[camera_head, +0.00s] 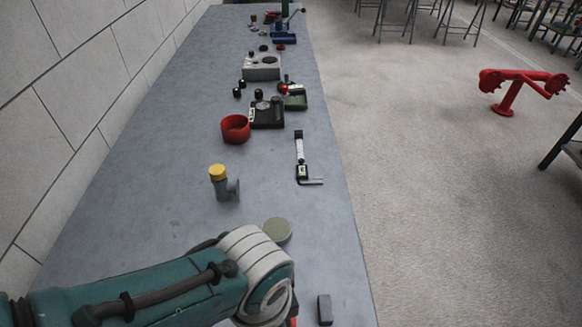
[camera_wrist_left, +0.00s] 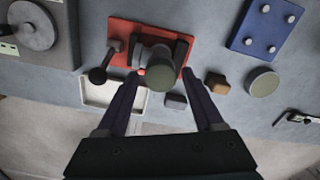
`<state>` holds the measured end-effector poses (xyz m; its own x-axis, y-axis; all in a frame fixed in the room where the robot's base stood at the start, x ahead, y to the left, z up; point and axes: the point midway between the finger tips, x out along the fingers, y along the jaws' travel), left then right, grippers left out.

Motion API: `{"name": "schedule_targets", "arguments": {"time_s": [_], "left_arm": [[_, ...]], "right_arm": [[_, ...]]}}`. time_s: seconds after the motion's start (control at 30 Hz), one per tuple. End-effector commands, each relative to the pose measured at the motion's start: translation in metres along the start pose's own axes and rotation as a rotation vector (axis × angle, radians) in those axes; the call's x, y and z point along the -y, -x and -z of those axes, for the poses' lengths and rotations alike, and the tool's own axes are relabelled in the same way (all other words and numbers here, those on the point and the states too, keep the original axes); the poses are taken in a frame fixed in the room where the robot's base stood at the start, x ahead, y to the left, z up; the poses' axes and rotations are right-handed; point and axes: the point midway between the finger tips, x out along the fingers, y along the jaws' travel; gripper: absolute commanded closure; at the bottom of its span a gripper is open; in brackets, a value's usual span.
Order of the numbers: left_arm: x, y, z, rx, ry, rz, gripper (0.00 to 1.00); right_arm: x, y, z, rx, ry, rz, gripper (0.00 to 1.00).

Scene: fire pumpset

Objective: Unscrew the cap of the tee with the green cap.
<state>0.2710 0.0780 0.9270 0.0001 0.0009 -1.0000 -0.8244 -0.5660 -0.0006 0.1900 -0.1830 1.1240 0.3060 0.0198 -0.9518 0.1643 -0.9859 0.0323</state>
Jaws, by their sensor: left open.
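In the left wrist view a round dull dark-green end (camera_wrist_left: 160,83), which looks like the green cap, faces the camera above a grey-brown fitting (camera_wrist_left: 158,56). The fitting sits in a dark holder on a red base (camera_wrist_left: 124,38). My left gripper (camera_wrist_left: 160,73) is open, with one finger on each side of the fitting and cap. I cannot tell whether the fingers touch it. In the head view my left forearm hides the gripper and the cap. Another tee (camera_head: 228,188) with a yellow cap (camera_head: 217,172) stands upright on the bench. My right gripper is not in view.
A grey-green disc (camera_head: 277,230) lies near my left forearm, and a dark block (camera_head: 325,310) near the bench's right edge. A white tray (camera_wrist_left: 92,92) and blue plate (camera_wrist_left: 251,40) flank the red base. A red ring (camera_head: 235,129) and several devices stand farther back.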

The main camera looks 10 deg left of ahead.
Motion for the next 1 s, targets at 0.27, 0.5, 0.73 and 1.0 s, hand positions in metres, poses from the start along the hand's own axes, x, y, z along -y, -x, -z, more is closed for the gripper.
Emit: {"name": "schedule_targets", "arguments": {"time_s": [0.27, 0.5, 0.73, 1.0], "left_arm": [[0.0006, -0.0001, -0.0002, 0.000, -0.325, 0.002, 0.31], [0.0004, -0.0005, -0.0002, 0.000, -0.631, 0.002, 0.31], [0.0003, 0.0000, -0.0001, -0.001, -0.728, 0.001, 0.31], [0.0004, 0.0000, -0.0001, -0.001, -0.724, 0.001, 0.31]], "right_arm": [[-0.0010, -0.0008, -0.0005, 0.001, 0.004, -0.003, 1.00], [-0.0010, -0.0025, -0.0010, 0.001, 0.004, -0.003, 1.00], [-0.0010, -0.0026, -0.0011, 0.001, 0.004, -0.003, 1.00], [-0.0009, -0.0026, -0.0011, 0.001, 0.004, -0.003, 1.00]]}}
